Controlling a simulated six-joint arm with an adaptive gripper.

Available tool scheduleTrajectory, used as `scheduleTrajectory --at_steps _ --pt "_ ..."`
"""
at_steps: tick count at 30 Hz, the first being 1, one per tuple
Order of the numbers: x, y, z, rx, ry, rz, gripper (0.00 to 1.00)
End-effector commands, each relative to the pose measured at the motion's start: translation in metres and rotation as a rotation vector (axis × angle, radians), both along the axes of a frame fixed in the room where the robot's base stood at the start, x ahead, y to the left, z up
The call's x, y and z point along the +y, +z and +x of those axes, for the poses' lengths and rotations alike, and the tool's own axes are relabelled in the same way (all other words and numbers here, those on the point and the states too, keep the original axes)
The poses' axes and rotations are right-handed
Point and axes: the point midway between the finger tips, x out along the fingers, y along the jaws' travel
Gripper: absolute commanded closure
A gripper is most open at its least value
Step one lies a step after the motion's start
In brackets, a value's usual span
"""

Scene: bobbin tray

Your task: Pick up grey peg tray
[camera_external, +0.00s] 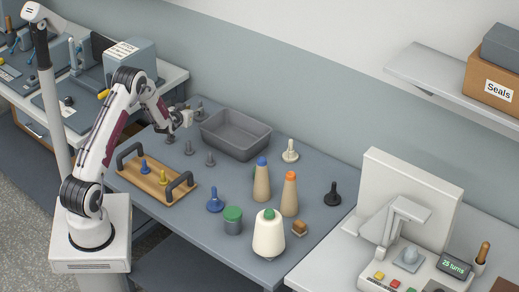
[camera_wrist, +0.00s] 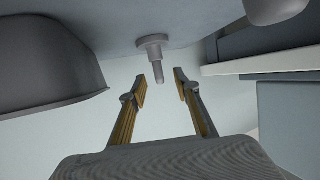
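My gripper (camera_external: 184,117) is over the back left part of the blue-grey table, left of an empty grey open bin (camera_external: 238,150). The grey bin (camera_wrist: 45,85) fills the left of that view. Several grey pegs (camera_external: 210,159) stand on the table near the wooden tray (camera_external: 154,189), which has dark handles and holds a blue and a yellow peg.
A blue peg (camera_external: 215,201), green-lidded can (camera_external: 232,221), white cone (camera_external: 268,236), two tan bobbins (camera_external: 261,184), cream peg (camera_external: 290,152) and black peg (camera_external: 332,195) stand to the right. A white machine (camera_external: 410,215) is at far right. Table between gripper and wooden tray holds loose pegs.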

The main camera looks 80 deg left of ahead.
Motion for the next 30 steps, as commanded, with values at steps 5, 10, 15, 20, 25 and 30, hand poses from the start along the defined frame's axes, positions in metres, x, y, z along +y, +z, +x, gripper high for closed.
scheduleTrajectory --at_steps 5,10,15,20,25,30 --pt "0.010 -0.005 0.004 0.000 0.000 -0.001 0.68" --pt "0.015 -0.008 0.007 0.001 0.000 -0.002 0.68" --pt "0.016 -0.008 0.007 0.001 0.000 -0.002 0.68" --pt "0.016 -0.008 0.007 0.001 0.000 -0.002 0.68" --pt "0.018 -0.009 0.009 0.000 0.000 -0.001 0.68" --pt "0.025 -0.012 0.013 0.000 0.000 -0.001 0.68"
